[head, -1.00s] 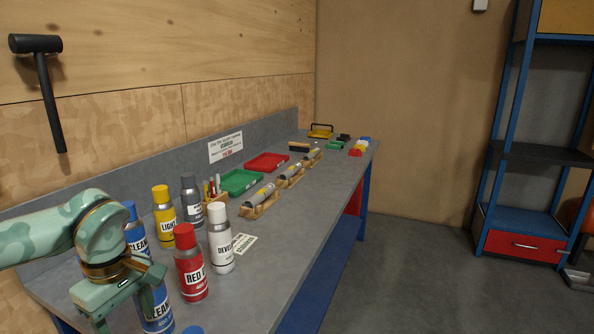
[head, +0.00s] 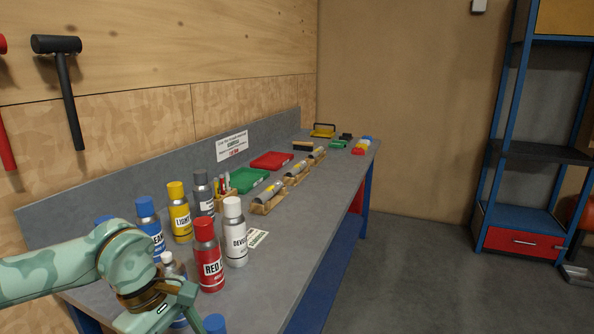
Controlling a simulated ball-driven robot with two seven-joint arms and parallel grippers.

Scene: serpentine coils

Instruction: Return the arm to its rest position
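My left arm (head: 60,268) comes in from the left over the near end of the bench. Its gripper (head: 172,316) points down at the lower edge of the view. A can with a bare pale nozzle (head: 168,259) stands partly hidden behind my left wrist, and a bit of blue shows below the gripper. The fingertips are not clear, so I cannot tell whether they are open or touch that can. My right gripper is not in view.
Close to my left gripper stand a red can (head: 208,265), a white can (head: 235,240), a blue can (head: 149,225) and a yellow can (head: 180,215). A blue cap (head: 214,324) is at the lower edge.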

